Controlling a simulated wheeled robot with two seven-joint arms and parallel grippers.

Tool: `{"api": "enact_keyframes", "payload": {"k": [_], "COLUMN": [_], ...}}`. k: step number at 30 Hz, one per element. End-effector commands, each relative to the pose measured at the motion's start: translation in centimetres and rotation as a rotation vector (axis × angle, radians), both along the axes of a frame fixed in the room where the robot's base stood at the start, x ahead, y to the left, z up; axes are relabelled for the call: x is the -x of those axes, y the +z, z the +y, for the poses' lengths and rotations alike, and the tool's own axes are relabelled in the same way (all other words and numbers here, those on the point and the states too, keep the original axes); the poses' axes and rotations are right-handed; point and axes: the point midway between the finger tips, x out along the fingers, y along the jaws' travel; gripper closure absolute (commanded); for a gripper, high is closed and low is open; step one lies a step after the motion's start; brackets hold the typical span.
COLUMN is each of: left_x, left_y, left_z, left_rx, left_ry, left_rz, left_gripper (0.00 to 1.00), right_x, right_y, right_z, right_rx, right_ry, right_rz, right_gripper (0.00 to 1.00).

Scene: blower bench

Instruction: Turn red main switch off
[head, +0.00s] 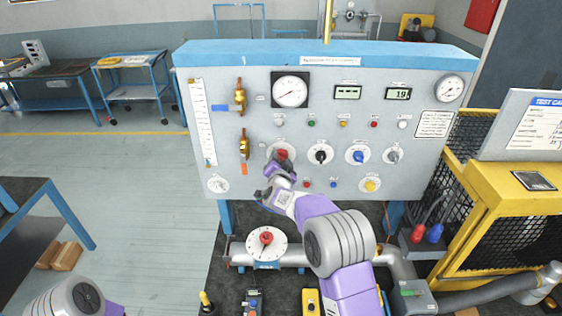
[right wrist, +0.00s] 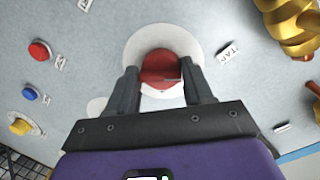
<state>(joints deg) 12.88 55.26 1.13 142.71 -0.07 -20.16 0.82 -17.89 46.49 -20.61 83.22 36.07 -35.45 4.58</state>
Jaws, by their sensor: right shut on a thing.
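The red main switch (head: 283,155) is a round red knob on a white disc, on the lower left part of the grey control panel (head: 330,75). It shows closer in the right wrist view (right wrist: 161,68). My right gripper (head: 274,178) is at the knob from below. In the right wrist view its two dark fingers (right wrist: 160,85) stand on either side of the knob and are shut on it. The gripper hides part of the knob and disc in the head view. My left arm shows only at the bottom left; its gripper is out of view.
Black (head: 320,154), blue (head: 358,156) and yellow (head: 370,185) knobs sit right of the red one. Brass valves (head: 244,145) stick out at its upper left. A pipe with a round dial (head: 266,245) runs below the panel. A yellow cage (head: 510,200) stands at right.

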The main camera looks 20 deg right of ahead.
Motion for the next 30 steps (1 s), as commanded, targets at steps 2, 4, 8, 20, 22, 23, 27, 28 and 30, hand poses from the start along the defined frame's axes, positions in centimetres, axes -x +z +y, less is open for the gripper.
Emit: {"api": "enact_keyframes", "payload": {"k": [2,4,8,20,22,23,27,28,30], "left_x": [0.0,0.0,0.0,0.0,0.0,0.0,0.0,0.0,0.0], "left_y": [0.0,0.0,0.0,-0.7,-1.0,-1.2,-1.6,-1.7,-1.8], "left_z": [0.0,0.0,0.0,0.0,0.0,0.0,0.0,0.0,0.0], "left_rx": [0.0,0.0,0.0,0.0,0.0,0.0,0.0,0.0,0.0], "left_ry": [0.0,0.0,0.0,0.0,0.0,0.0,0.0,0.0,0.0], "left_rz": [0.0,0.0,0.0,0.0,0.0,0.0,0.0,0.0,0.0], "left_gripper": [1.0,1.0,1.0,1.0,1.0,1.0,1.0,1.0,1.0], "right_x": [-0.1,-0.1,0.0,1.8,2.8,3.3,5.2,5.5,6.2], "right_y": [0.5,0.4,0.2,0.3,0.5,0.6,0.8,1.0,1.1], "right_z": [0.1,0.1,0.1,0.6,1.0,1.1,1.7,1.8,2.0], "right_rx": [0.002,0.002,0.001,-0.002,-0.002,-0.002,-0.002,-0.001,0.0], "right_ry": [0.002,0.002,0.001,0.002,0.003,0.004,0.004,0.003,0.003], "right_rz": [-0.009,-0.007,-0.005,-0.002,-0.005,-0.004,-0.004,-0.004,-0.005], "right_gripper": [0.4,0.29,0.26,0.26,0.26,0.26,0.26,0.26,0.26]}}
